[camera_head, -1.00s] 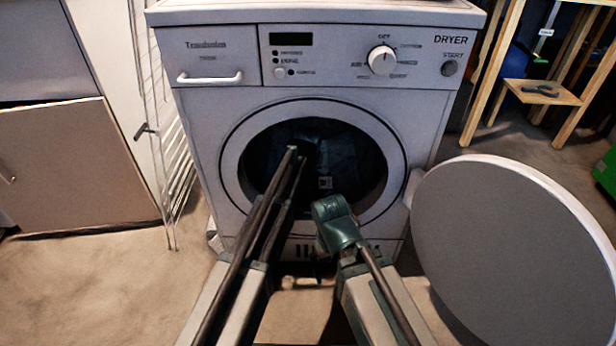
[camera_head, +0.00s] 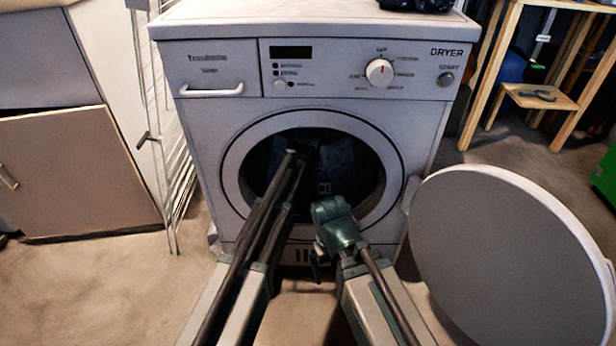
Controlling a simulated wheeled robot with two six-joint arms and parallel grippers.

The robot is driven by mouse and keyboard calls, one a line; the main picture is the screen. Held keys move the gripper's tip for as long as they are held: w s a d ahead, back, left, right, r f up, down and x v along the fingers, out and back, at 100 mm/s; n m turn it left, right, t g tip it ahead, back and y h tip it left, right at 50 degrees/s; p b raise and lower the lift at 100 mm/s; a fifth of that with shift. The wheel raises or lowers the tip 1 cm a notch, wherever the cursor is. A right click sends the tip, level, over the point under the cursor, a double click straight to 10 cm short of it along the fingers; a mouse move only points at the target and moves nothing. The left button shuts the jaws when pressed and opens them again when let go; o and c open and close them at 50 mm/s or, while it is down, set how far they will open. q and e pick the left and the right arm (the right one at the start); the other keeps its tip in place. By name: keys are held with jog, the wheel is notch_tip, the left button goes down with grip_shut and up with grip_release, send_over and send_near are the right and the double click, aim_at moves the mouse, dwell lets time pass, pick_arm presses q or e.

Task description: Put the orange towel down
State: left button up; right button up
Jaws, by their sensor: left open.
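No orange towel shows in the head view. The white dryer (camera_head: 230,130) stands straight ahead with its round door (camera_head: 510,250) swung open to the right. My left arm reaches to the dark drum opening (camera_head: 355,170). My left gripper (camera_head: 306,156) is at this opening, open, small and dark against the drum. No cloth can be made out in it. My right arm's wrist is bent in front of the dryer's lower front. My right gripper (camera_head: 318,264) points down below it, mostly hidden, and its jaws cannot be read.
A white drying rack (camera_head: 160,140) and a cabinet (camera_head: 80,170) stand left of the dryer. A wooden shelf unit (camera_head: 490,75) is at the back right, with a green box (camera_head: 605,178) at the right edge. A dark object (camera_head: 418,5) lies on the dryer top. Floor is clear at lower left.

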aim_at(308, 194)
pick_arm(q)
jog(key=p+v, duration=0.3)
jog(key=v, duration=0.2)
jog(key=shift+p, duration=0.35)
jog(key=shift+s, duration=0.1)
